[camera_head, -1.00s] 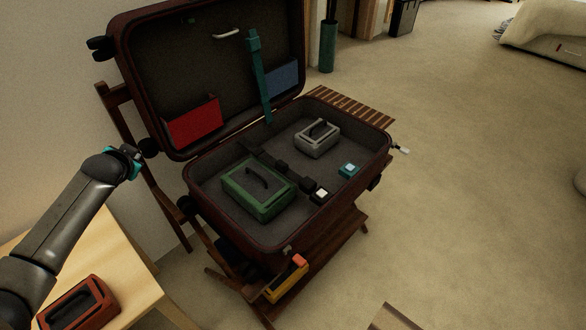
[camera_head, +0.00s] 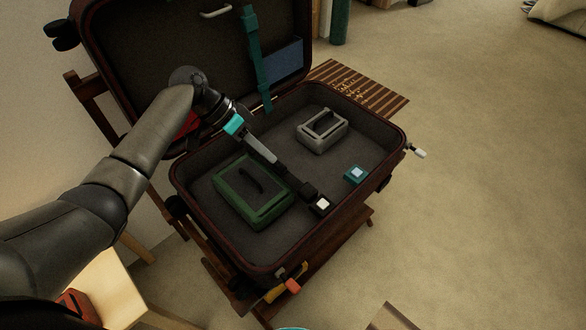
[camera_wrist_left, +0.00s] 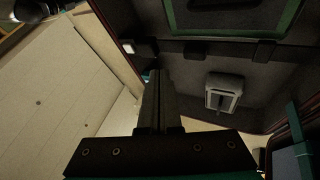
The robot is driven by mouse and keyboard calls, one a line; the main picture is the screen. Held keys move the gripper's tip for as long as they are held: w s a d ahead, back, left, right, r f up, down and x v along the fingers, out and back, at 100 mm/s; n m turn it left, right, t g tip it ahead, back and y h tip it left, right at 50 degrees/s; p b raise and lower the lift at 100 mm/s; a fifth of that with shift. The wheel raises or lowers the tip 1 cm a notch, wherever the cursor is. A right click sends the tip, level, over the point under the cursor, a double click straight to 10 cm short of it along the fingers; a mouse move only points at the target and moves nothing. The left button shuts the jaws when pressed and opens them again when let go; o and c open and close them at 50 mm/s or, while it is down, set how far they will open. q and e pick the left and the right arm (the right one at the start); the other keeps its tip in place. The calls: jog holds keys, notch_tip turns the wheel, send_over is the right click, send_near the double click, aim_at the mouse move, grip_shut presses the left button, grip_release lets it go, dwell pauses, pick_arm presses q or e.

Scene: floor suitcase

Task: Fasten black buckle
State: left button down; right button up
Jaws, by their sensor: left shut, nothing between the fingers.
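A black strap with a black buckle block (camera_head: 308,191) lies on the suitcase floor between the green and grey boxes. A black piece with a white face (camera_head: 322,205) sits at its near end, by the front wall. Whether the two are joined is too small to tell. In the left wrist view, the white-faced piece (camera_wrist_left: 127,48) and dark strap (camera_wrist_left: 200,49) show beyond my fingers. My left gripper (camera_head: 276,162) is shut and empty above the strap, hiding its far part; its fingers (camera_wrist_left: 158,73) point into the case in the wrist view. My right gripper is not in view.
The open suitcase (camera_head: 272,272) stands on a wooden rack. Inside are a green box (camera_head: 232,209), a grey box (camera_head: 301,139) and a teal buckle (camera_head: 355,174). A teal strap (camera_head: 254,55) hangs on the lid. A yellow buckle (camera_head: 274,295) hangs outside the front.

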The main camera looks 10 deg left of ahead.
aim_at(291, 185)
pick_arm(q)
jog(key=b+x, duration=0.2)
jog(key=x, duration=0.3)
jog(key=shift+f, duration=0.1)
jog(key=shift+b+x, duration=0.45)
jog(key=shift+x, duration=0.75)
jog(key=shift+b+x, duration=0.5)
jog(key=shift+x, duration=0.6)
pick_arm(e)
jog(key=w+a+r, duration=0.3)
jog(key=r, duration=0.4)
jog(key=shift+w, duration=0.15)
